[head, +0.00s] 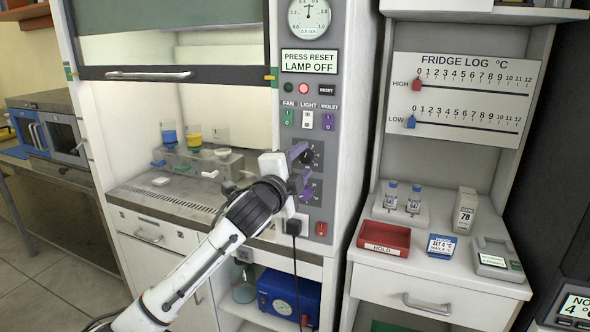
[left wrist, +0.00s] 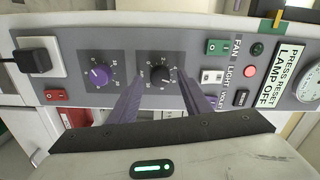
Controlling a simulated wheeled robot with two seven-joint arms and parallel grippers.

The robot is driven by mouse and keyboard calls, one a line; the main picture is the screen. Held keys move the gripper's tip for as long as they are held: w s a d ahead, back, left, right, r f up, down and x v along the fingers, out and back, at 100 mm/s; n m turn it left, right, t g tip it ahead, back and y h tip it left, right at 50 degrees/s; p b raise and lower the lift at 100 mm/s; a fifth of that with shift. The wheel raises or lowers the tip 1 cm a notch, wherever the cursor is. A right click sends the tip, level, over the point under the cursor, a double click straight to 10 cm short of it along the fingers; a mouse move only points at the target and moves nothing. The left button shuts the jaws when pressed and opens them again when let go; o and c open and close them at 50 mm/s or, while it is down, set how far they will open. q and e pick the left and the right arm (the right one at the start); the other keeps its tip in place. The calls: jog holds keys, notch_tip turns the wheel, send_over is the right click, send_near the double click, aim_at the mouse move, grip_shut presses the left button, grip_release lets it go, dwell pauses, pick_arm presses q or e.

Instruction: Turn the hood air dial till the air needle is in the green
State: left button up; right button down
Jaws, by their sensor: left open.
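The round air gauge (head: 309,15) is at the top of the hood's grey control panel, cut off by the picture's top edge. Its needle points roughly straight up; a green zone is too small to make out. Below the switches are two dials. The black dial (left wrist: 160,74) lies between my fingertips in the left wrist view; the purple dial (left wrist: 99,75) is beside it to the left. My left gripper (head: 303,168) is open at the panel, its purple fingers on either side of the black dial. I cannot tell whether they touch it. My right gripper is not in view.
The panel also has a LAMP OFF display (head: 309,62), fan, light and violet switches (head: 307,119), a red switch (head: 321,229) and a plugged-in cord (head: 293,228). The hood sash (head: 165,73) is raised. A fridge-log bench (head: 440,275) stands right.

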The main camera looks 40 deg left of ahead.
pick_arm(q)
jog(key=b+v, duration=0.1)
jog(key=v, duration=0.8)
jog(key=shift+s, duration=0.35)
jog(key=s+d+f+n+g+h, duration=0.1)
jog(key=d+f, duration=0.2)
jog(key=f, duration=0.6)
jog(key=s+d+f+n+g+h, duration=0.1)
jog(key=d+f+g+h, duration=0.1)
jog(key=f, duration=0.7)
jog(key=s+d+f+n+g+h, duration=0.1)
jog(key=s+d+f+n+g, duration=0.1)
jog(key=s+d+f, duration=0.3)
jog(key=s+d+f+n+g+h, duration=0.1)
jog(key=s+d+f+n, duration=0.3)
jog(key=s+f, duration=0.7)
jog(key=s+d+f+n+g+h, duration=0.1)
jog(key=s+d+f, duration=0.6)
jog(key=f, duration=0.7)
jog(key=shift+s+n+g+h, duration=0.4)
jog(key=shift+s+n+g, duration=0.5)
jog(key=shift+n, duration=0.2)
jog(key=shift+d, duration=0.1)
dwell(0.8)
